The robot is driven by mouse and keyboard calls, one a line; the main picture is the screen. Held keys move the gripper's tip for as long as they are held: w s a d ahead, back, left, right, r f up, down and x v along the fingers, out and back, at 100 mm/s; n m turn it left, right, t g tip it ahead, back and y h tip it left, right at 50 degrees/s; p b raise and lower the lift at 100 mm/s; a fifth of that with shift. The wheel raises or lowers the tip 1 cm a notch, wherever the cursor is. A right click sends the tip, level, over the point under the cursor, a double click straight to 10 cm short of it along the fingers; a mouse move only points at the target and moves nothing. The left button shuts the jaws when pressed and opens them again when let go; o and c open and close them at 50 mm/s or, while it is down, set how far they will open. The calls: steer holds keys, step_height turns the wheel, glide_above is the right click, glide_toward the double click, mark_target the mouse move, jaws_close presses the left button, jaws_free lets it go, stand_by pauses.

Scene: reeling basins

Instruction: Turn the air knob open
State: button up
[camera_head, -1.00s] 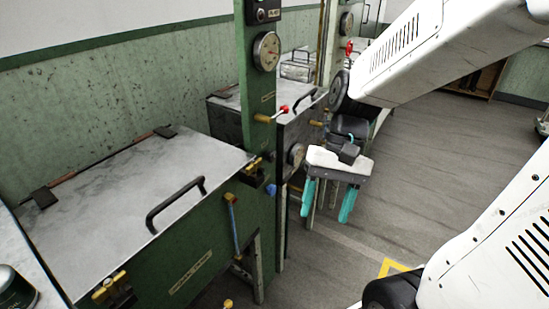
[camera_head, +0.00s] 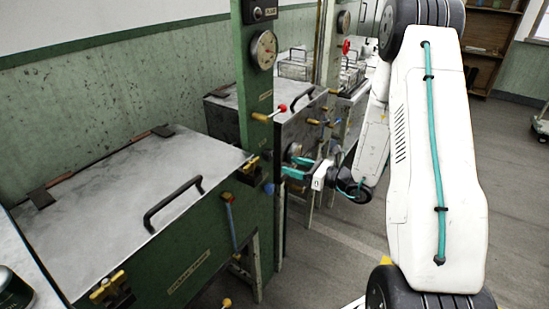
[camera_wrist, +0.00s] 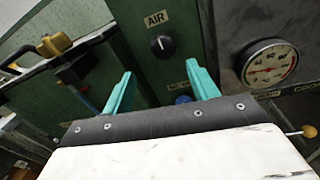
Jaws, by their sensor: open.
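The air knob (camera_wrist: 162,44) shows in the wrist view as a small round black knob with a white pointer mark, under a plate lettered AIR (camera_wrist: 156,18) on a green panel. I cannot make out the knob in the head view. My gripper (camera_wrist: 160,69) is open, its two teal fingers spread apart and pointing at the panel. The knob lies beyond the fingertips, roughly centred between them, with nothing held. In the head view my gripper (camera_head: 293,168) is beside the green post (camera_head: 256,110), at the end of my extended arm.
A dial gauge (camera_wrist: 268,64) is right of the knob, and a blue knob (camera_wrist: 183,99) is below it. A brass valve (camera_wrist: 54,45) is at upper left.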

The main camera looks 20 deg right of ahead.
mark_target(272, 156)
steer(key=shift+m+t, duration=0.3)
steer(key=x, duration=0.8)
steer(key=shift+w+d+r, duration=0.1)
steer(key=shift+w+d, duration=0.05)
steer(key=shift+d, duration=0.15)
steer(key=c, duration=1)
